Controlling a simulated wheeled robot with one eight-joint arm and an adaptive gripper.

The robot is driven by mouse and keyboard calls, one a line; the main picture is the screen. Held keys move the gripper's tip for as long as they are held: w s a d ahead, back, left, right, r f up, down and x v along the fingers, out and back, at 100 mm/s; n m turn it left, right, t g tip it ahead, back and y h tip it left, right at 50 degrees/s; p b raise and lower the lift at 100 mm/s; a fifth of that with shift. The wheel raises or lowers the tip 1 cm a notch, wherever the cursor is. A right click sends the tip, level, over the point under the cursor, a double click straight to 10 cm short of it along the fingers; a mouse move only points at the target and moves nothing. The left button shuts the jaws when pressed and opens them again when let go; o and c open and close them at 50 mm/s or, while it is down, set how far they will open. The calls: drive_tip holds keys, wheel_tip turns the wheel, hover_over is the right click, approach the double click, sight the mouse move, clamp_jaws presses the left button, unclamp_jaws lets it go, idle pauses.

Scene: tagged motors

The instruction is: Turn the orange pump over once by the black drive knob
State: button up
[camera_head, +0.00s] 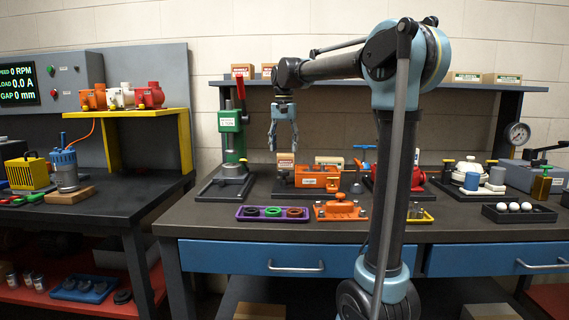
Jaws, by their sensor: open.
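The orange pump (312,176) sits on the bench in the middle of the head camera view, with a pale label on its front face. A small dark part (283,175) shows at its left end; it may be the black drive knob, but it is too small to tell. My gripper (283,147) points down above the pump's left end. Its two fingers are apart, with nothing seen between them, and it appears clear of the pump. My arm comes in from the right and crosses the view in front of the bench.
A green press (230,135) with a red handle stands close left of my gripper. A purple tray (272,214) with rings and an orange fixture (340,210) lie in front of the pump. A red device (415,178) is on the right. Bare bench (200,222) shows at the front left.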

wheel_tip(320, 180, up, 3)
drive_tip(key=m, duration=0.6)
wheel_tip(320, 180, up, 5)
drive_tip(key=m, duration=1.3)
hover_over(285, 170)
drive_tip(key=f, duration=1.7)
drive_tip(key=shift+s+a, duration=0.1)
drive_tip(key=shift+s, duration=0.25)
drive_tip(key=c, duration=1.1)
drive_tip(key=shift+o, duration=0.3)
drive_tip(key=shift+d, duration=0.2)
drive_tip(key=shift+a, duration=0.15)
drive_tip(key=shift+c, duration=0.2)
